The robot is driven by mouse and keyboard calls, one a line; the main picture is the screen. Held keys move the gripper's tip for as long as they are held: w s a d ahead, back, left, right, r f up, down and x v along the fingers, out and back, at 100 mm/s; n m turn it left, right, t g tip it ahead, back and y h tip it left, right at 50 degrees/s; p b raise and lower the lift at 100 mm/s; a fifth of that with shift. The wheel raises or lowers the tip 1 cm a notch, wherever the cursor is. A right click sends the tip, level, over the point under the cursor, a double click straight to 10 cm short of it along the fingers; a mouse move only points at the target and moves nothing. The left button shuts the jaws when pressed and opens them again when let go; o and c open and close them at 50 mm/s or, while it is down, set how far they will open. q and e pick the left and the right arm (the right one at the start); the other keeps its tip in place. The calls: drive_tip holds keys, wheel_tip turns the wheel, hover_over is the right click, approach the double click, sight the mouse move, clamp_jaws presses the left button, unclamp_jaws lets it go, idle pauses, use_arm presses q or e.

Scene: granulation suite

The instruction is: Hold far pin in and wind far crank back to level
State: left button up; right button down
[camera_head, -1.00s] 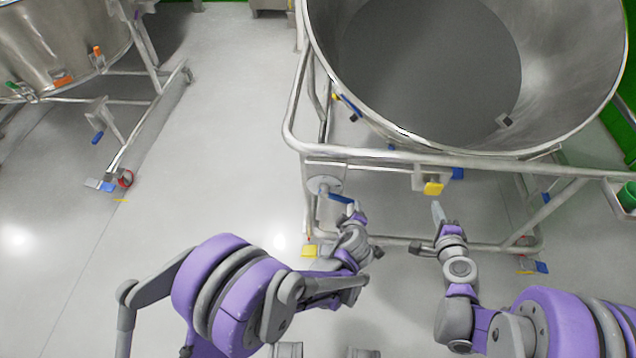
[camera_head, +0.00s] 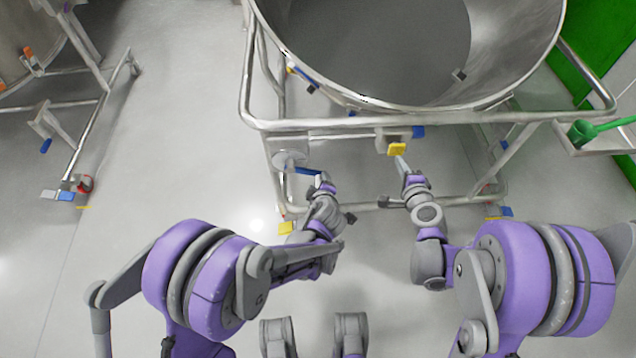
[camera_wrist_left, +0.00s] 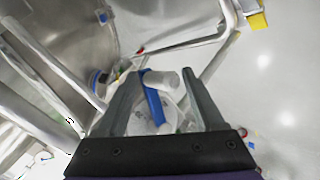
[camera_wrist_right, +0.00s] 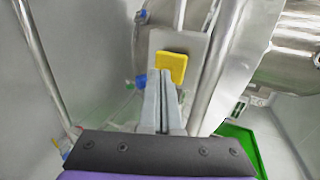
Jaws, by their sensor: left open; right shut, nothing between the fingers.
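The crank has a pale round hub (camera_head: 288,159) and a blue arm (camera_head: 304,170) at the left of the bin's frame. In the left wrist view the blue arm (camera_wrist_left: 153,102) and its pale grip (camera_wrist_left: 162,80) lie between the fingers. My left gripper (camera_head: 324,180) is open around them; firm contact cannot be told. A yellow square pin head (camera_head: 397,149) sits on a bracket under the frame's rail. My right gripper (camera_head: 402,166) is shut and empty, its tips at the yellow head (camera_wrist_right: 171,67); whether they press it cannot be told.
The large steel bin (camera_head: 380,60) stands in a tubular frame (camera_head: 350,124) just above both grippers. A blue part (camera_head: 418,132) is beside the yellow head. A green scoop (camera_head: 590,131) lies on a shelf at right. Open floor (camera_head: 180,140) lies to the left.

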drive_tip(key=shift+w, duration=1.05)
use_arm(q)
clamp_jaws()
use_arm(e)
drive_tip(key=shift+w, duration=0.1)
use_arm(q)
drive_tip(key=shift+w+r, duration=0.15)
drive_tip(key=shift+w, duration=0.15)
use_arm(e)
drive_tip(key=shift+r, duration=0.1)
use_arm(q)
drive_tip(key=shift+d+r, duration=0.2)
drive_tip(key=shift+r, duration=0.75)
drive_tip(key=shift+d+r, duration=0.2)
drive_tip(key=shift+r, duration=0.7)
use_arm(e)
drive_tip(key=shift+a, duration=0.1)
idle(1.4)
use_arm(q)
drive_tip(key=shift+r, duration=0.95)
idle(0.7)
